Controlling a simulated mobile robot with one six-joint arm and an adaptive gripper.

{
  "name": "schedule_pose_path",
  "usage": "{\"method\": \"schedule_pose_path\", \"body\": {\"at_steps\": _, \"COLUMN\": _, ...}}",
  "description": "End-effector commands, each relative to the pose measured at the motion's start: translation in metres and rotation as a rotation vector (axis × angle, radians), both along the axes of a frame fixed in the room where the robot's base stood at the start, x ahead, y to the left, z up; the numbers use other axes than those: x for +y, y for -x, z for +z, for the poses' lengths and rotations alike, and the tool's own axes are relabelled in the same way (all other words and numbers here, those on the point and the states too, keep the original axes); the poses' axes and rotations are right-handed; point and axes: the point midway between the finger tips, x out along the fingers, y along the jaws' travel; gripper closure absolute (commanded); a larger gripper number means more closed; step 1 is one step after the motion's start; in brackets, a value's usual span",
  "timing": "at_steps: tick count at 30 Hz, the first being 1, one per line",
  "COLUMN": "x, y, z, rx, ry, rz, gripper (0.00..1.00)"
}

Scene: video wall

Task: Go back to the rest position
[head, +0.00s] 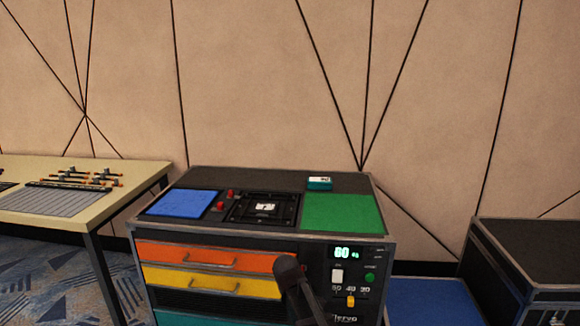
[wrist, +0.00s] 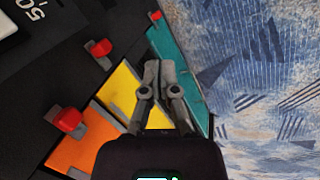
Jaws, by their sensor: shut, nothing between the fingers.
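My gripper (wrist: 160,70) is shut and empty in the wrist view, its two grey fingers together. Behind it in that view are the cabinet's orange (wrist: 82,142), yellow (wrist: 122,88) and teal (wrist: 172,52) drawer fronts. In the head view a dark part of my arm rises at the bottom, in front of the cabinet (head: 310,245). I cannot make out the fingers there.
The cabinet top holds a blue pad (head: 183,204), a black fixture (head: 264,208), a green pad (head: 342,212) and a small teal box (head: 319,183). A tool table (head: 130,180) stands left and a black case (head: 530,250) right. Patterned carpet (head: 60,290) lies below.

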Motion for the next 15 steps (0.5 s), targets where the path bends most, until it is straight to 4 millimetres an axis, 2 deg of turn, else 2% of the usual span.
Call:
{"method": "schedule_pose_path", "body": {"at_steps": 1, "x": -0.02, "y": 0.017, "z": -0.001, "rx": 0.006, "ry": -0.024, "rz": -0.08, "gripper": 1.0}}
{"method": "schedule_pose_path", "body": {"at_steps": 6, "x": -0.068, "y": 0.057, "z": -0.004, "rx": 0.029, "ry": -0.107, "rz": -0.356, "gripper": 1.0}}
{"method": "schedule_pose_path", "body": {"at_steps": 9, "x": -0.092, "y": 0.081, "z": -0.005, "rx": 0.042, "ry": -0.151, "rz": -0.514, "gripper": 1.0}}
{"method": "schedule_pose_path", "body": {"at_steps": 15, "x": -0.122, "y": 0.117, "z": -0.006, "rx": 0.067, "ry": -0.213, "rz": -0.754, "gripper": 1.0}}
